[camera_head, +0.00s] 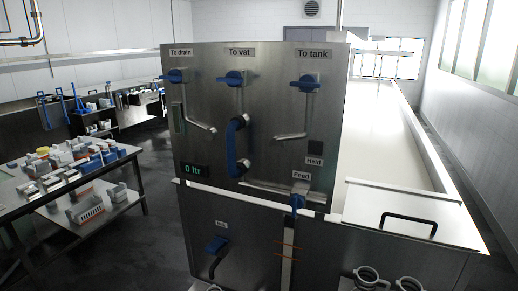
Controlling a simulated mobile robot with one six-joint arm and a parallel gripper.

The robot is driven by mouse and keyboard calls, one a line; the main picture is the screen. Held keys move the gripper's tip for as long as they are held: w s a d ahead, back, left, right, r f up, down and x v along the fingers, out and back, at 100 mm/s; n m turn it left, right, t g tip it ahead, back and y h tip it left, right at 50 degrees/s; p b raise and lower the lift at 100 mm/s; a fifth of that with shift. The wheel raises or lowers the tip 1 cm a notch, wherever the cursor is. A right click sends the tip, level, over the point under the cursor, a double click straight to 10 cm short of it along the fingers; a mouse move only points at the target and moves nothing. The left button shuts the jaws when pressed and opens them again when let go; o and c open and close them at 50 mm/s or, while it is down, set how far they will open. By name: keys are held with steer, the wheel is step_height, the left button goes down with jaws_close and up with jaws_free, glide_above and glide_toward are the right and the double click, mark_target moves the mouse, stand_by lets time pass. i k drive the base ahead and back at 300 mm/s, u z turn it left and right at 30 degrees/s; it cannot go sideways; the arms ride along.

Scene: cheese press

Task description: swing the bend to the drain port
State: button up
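The blue bend (233,148) is a thick C-shaped pipe on the steel panel. Its upper end is at the foot of the pipe under the "To vat" label (239,52). Its lower end is by the left end of the feed pipe (270,188). The drain port (213,130) is the open-looking end of the thin pipe below the "To drain" label (180,51), up and left of the bend. The tank pipe's end (277,137) is to the bend's right. My gripper is not in view.
Blue valve handles sit under the drain (173,76), vat (232,78) and tank (305,82) labels, and another at Feed (297,201). A display (195,170) reads 0 ltr. A cluttered table (22,207) stands left. A long white vat (385,130) extends behind right.

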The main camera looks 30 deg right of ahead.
mark_target(235, 171)
steer(key=z, duration=0.6)
steer(key=k, duration=0.95)
steer(key=u, duration=0.05)
steer(key=i, duration=0.85)
steer(key=z, duration=0.15)
